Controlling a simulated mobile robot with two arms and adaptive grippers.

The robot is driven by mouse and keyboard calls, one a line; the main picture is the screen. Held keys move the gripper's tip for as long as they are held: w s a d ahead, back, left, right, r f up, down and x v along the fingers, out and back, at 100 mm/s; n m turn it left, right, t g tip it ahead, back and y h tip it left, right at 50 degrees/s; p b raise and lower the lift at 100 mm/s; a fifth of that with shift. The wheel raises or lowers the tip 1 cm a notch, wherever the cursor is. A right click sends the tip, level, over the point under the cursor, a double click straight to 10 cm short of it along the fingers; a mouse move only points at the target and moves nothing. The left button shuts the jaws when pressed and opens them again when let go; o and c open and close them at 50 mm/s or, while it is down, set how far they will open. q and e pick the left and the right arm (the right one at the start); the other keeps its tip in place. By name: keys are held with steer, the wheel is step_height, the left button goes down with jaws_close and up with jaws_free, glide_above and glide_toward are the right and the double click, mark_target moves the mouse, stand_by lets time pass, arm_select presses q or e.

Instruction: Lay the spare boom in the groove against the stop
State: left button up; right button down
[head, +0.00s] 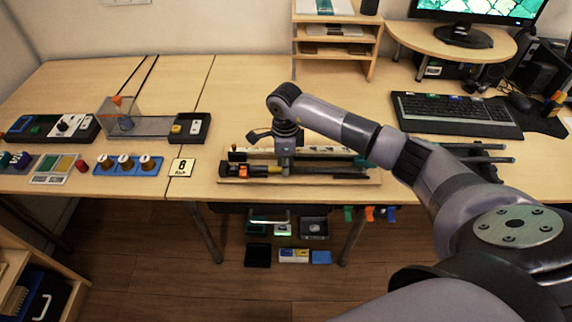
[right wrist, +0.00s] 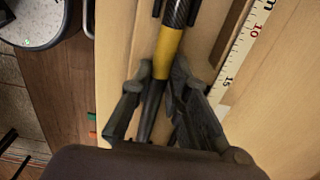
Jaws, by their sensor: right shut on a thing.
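The spare boom (right wrist: 168,46), a dark rod with a yellow band and a thicker black section at the top of the right wrist view, runs between my right gripper's fingers (right wrist: 160,84). The fingers are shut on its thin dark part. In the head view, my right gripper (head: 285,168) is low over the long wooden fixture board (head: 330,181) near the table's front edge. The boom lies along the board's length; I cannot tell whether it rests in the groove or hangs just above it. The stop cannot be made out clearly. My left gripper is not in view.
A ruler strip (right wrist: 243,48) runs along the board. A label card (head: 181,168) and a blue block with round knobs (head: 128,164) lie to the left. A keyboard (head: 456,114) and dark rods (head: 487,160) are to the right. The table behind the board is mostly clear.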

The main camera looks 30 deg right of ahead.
steer(key=shift+w+a, duration=0.25)
steer(key=shift+a, duration=0.2)
steer(key=c, duration=1.5)
jaws_free()
steer(key=shift+o, duration=0.2)
steer(key=shift+r, duration=0.1)
step_height(320, 180, up, 12)
